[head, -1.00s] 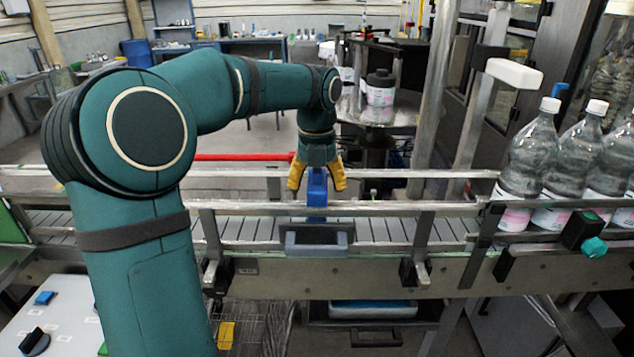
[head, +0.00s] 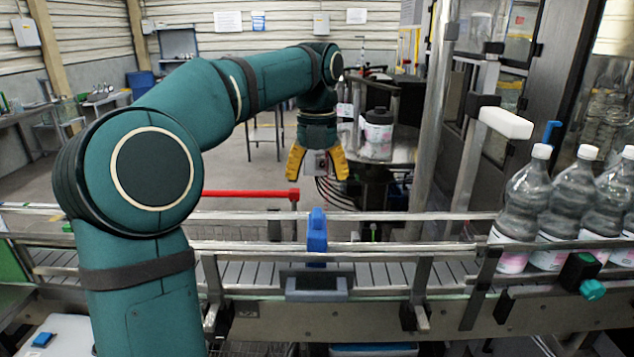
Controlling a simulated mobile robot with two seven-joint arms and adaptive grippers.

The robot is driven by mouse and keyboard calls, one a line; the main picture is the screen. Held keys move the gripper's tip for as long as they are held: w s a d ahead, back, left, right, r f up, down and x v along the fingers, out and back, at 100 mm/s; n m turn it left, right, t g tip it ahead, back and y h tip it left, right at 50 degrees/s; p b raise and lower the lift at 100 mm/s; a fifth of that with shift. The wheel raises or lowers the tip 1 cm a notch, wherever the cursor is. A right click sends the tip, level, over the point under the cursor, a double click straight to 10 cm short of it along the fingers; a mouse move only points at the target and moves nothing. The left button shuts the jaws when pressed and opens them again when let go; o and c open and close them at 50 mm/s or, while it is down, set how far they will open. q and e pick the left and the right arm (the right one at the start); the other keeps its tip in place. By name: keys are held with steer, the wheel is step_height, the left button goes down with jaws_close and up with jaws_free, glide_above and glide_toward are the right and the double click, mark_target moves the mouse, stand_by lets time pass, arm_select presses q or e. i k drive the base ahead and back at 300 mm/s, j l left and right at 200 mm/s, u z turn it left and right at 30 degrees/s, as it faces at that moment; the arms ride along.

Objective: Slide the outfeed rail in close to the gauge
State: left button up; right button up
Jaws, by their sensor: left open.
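A blue upright block (head: 317,230), which I take to be the gauge, stands at the conveyor between the long rails. The far metal rail (head: 400,216) runs behind it and the near metal rail (head: 400,247) runs along the front side. I cannot tell which is the outfeed rail, or whether either touches the block. A grey block-like fitting (head: 317,284) sits at the conveyor's front, below the blue block. My left gripper (head: 317,178) is open and empty, yellow fingers pointing down, above and apart from the blue block. My right gripper is not in view.
Clear bottles with white caps (head: 528,205) stand at the conveyor's right end. A round metal table (head: 400,155) with a dark-lidded container (head: 377,134) is behind the conveyor. A red bar (head: 250,193) runs behind the far rail. The slatted belt (head: 385,272) is clear in the middle.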

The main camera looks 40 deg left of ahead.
mark_target(327, 284)
steer(key=k, duration=1)
